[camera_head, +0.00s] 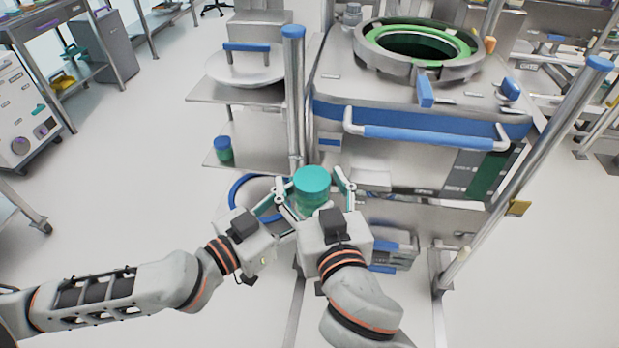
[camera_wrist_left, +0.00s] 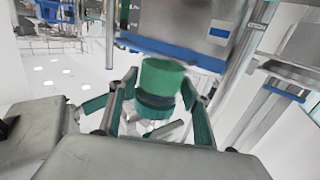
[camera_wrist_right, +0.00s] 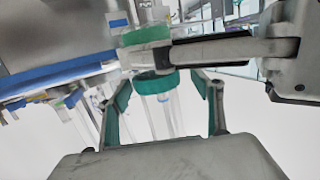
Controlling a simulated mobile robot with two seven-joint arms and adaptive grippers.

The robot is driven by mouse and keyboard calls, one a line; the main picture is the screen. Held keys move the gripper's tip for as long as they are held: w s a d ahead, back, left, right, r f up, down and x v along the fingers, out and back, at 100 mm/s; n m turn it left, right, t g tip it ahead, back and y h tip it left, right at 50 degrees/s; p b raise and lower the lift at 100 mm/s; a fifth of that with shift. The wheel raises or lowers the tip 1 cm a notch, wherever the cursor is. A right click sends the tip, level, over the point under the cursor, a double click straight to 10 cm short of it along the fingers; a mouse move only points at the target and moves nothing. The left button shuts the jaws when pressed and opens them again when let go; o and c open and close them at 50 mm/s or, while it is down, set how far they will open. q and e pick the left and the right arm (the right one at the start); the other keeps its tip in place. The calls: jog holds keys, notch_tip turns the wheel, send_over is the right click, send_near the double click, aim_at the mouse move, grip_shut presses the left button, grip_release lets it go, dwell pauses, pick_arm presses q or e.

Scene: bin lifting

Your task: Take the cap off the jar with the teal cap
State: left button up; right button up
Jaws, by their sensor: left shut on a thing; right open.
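My left gripper (camera_head: 279,203) is shut on the jar from the left. The left wrist view shows the teal cap (camera_wrist_left: 162,77) beyond its fingers. My right gripper (camera_head: 322,187) is open, its fingers spread on either side of the jar near the cap. In the right wrist view the cap (camera_wrist_right: 157,81) lies between these fingers with gaps; exact contact is hidden.
Behind stands the steel machine with a blue handle (camera_head: 430,138) and a round green-lined opening (camera_head: 418,44). A small blue-capped jar (camera_head: 223,149) sits on a lower shelf (camera_head: 255,160) at left. A steel post (camera_head: 294,100) rises just behind the jar.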

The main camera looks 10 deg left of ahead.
jog(key=shift+x, duration=0.8)
jog(key=c, duration=1.4)
jog(key=shift+o, duration=0.2)
jog(key=shift+r, duration=0.25)
jog(key=shift+r, duration=1)
jog(key=shift+w, duration=0.1)
